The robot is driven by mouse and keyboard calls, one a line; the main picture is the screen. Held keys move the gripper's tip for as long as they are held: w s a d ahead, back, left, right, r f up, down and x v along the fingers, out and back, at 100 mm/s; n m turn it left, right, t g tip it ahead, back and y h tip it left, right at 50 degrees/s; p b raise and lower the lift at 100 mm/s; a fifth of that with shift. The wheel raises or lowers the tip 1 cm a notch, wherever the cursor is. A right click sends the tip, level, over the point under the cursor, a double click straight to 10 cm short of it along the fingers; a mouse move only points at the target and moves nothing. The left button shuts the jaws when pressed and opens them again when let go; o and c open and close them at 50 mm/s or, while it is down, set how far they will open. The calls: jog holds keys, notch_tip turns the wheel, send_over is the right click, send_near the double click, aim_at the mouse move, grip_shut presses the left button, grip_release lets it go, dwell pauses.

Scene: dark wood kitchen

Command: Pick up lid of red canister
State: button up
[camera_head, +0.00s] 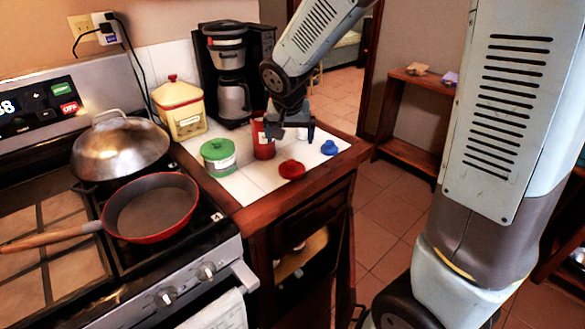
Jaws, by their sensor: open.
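The red canister (263,142) stands without its lid on the white-tiled counter, and my gripper partly hides its top. The red lid (291,170) lies on the counter, in front and to the right of the canister. My gripper (290,134) points down above the counter, beside the canister's upper right side and behind the lid in the picture. It is open, and I see nothing held in it. I cannot tell whether a finger touches the canister.
A blue lid (329,148) lies right of the red lid, near the counter's wooden edge (345,158). A green canister (218,158) and a yellow canister with red lid (180,108) stand left. A coffee maker (233,80) stands behind. The stove holds a red pan (152,208).

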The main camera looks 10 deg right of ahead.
aim_at(292, 161)
jog(key=x, duration=1.3)
jog(key=shift+w+d+f, duration=0.15)
jog(key=shift+f, duration=0.2)
jog(key=c, duration=0.8)
jog(key=shift+c, duration=0.2)
jog(key=shift+r, duration=0.15)
